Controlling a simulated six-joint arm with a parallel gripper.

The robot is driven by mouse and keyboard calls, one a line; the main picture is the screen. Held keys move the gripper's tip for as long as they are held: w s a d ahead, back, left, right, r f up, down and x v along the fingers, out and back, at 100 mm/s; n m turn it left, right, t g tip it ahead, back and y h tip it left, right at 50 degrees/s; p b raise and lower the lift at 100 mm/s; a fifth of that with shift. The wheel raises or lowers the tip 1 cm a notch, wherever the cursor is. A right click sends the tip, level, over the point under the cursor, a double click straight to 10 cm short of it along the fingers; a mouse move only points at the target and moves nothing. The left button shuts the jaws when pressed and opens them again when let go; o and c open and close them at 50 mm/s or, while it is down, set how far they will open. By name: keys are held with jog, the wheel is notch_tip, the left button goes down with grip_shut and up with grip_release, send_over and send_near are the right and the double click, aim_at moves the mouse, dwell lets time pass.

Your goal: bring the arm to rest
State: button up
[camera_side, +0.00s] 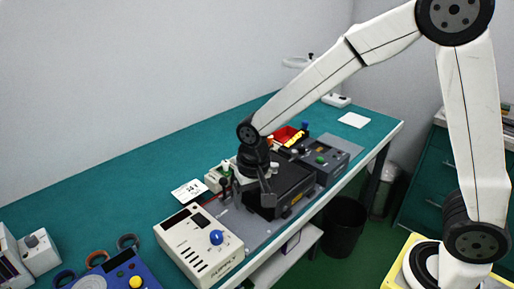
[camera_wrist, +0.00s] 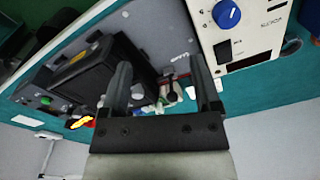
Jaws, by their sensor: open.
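My gripper (camera_side: 267,194) is low over the bench, at the near left end of a black box-shaped unit (camera_side: 292,186). In the wrist view, the two fingers of my gripper (camera_wrist: 158,80) stand wide apart with nothing held between them. The black unit (camera_wrist: 84,78) lies to the left of the fingers there. In the side view my gripper overlaps the edge of the black unit, and I cannot tell whether they touch.
A cream power supply with a blue knob (camera_side: 199,244) stands close to the left. A grey unit (camera_side: 325,158) and red bin (camera_side: 287,135) are beyond the black unit. A label card (camera_side: 189,192) lies behind. The green bench top (camera_side: 120,205) is clear at the back left.

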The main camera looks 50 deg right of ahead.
jog(key=s+d+f+n+t, duration=0.1)
jog(key=s+d+n, duration=0.3)
jog(key=s+d, duration=0.6)
jog(key=shift+s+t, duration=0.25)
jog(key=shift+t, duration=0.15)
